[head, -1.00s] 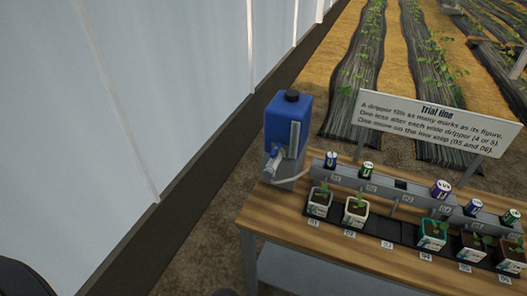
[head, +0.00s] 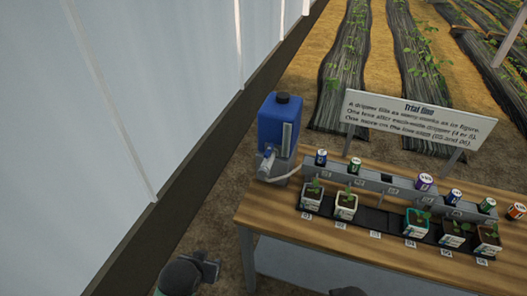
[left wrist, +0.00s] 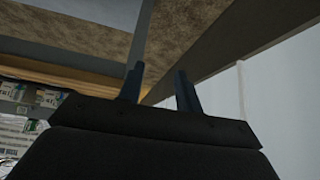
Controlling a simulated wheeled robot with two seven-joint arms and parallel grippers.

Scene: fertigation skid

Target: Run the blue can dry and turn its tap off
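The blue can (head: 277,126) with a black cap stands upright at the table's left end. A pale sight strip (head: 287,139) runs up its side; I cannot read a level. Its grey tap (head: 267,161) is low on its front, and a pale hose (head: 285,177) runs to the rail. I cannot tell the tap's setting. My left gripper (head: 207,268) is low in front of the table, well short of the can. In the left wrist view its fingers (left wrist: 160,72) are apart and empty. Only a dark piece, probably my right arm, shows at the bottom edge.
The wooden table (head: 330,236) carries a grey rail (head: 372,182) with several coloured drippers. Potted seedlings stand on a black strip before it. A "Trial line" sign (head: 415,120) stands behind. A pale wall (head: 100,120) is left; the floor between wall and table is clear.

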